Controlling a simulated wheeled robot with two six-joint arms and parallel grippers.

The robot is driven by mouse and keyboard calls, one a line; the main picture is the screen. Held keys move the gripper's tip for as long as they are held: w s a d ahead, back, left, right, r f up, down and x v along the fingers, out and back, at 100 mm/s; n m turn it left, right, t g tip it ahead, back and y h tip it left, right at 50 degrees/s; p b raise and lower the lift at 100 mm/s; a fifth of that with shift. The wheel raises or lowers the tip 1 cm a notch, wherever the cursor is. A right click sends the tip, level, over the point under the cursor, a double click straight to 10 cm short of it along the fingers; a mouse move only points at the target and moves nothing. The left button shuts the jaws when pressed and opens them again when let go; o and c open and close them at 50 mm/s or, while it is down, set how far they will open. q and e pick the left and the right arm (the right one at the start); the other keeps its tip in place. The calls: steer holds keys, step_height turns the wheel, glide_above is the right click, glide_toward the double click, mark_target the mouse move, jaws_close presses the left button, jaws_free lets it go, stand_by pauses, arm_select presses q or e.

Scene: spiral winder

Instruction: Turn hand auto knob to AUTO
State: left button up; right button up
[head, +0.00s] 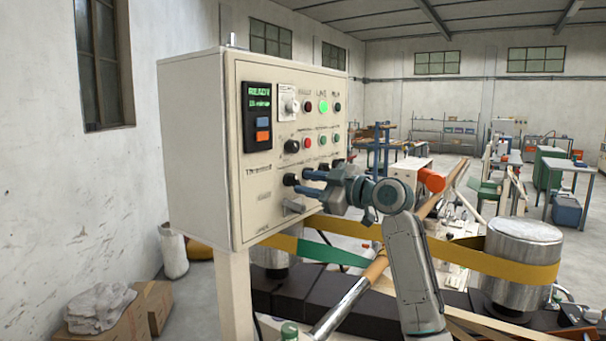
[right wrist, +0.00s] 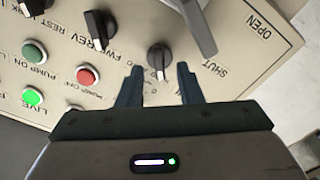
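The cream control panel (head: 205,150) stands at centre left in the head view. My right gripper (head: 301,182) is at its lower part, fingertips close to a black knob (head: 291,179). In the right wrist view the open gripper (right wrist: 159,75) has a black knob (right wrist: 159,57) between and just beyond its fingertips. A visible gap lies on each side, so it is not gripped. The knob's white mark points toward my gripper. I cannot read a HAND or AUTO label, so I cannot tell if this is the named knob. My left gripper is not in view.
A grey lever (right wrist: 193,22) with OPEN and SHUT labels is close beside the knob. Another black knob (right wrist: 100,25), a red button (right wrist: 88,75) and a green button (right wrist: 35,51) are nearby. A metal roller (head: 522,252) with a yellow belt stands right of my arm.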

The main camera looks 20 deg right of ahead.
steer(key=shift+x, duration=0.95)
steer(key=shift+d, duration=0.1)
steer(key=shift+c, duration=0.2)
jaws_close()
